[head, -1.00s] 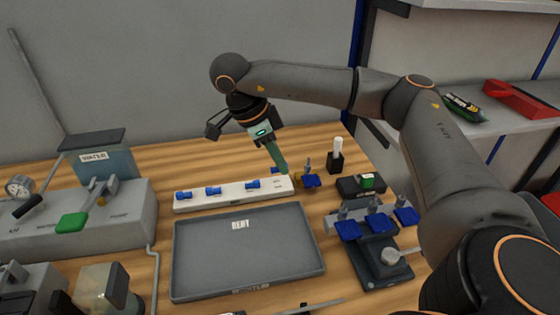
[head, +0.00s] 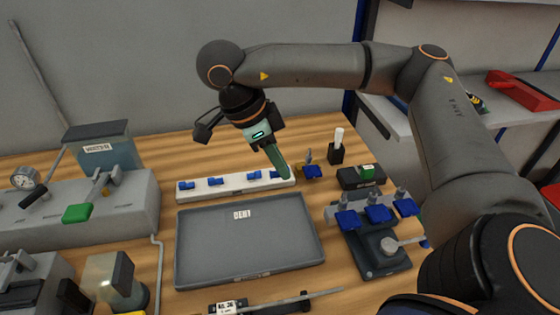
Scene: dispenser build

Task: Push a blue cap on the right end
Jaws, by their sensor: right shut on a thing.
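Blue caps sit along a white strip (head: 235,187) on the table: one at the left end (head: 186,185), one left of the middle (head: 216,181) and one right of the middle (head: 253,175). Another bit of blue shows at the strip's right end (head: 275,174), partly hidden. My right gripper (head: 270,144) hangs above that end, tilted, shut on a slim green piece (head: 278,162). The green piece slants down to the right. Its lower end is at the strip's right end; I cannot tell whether they touch. My left gripper is out of view.
A grey tray (head: 186,245) lies in front of the strip. A black holder with a white stick (head: 337,151) and a fixture with blue pads (head: 378,214) stand farther right. A grey machine (head: 130,205) stands left.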

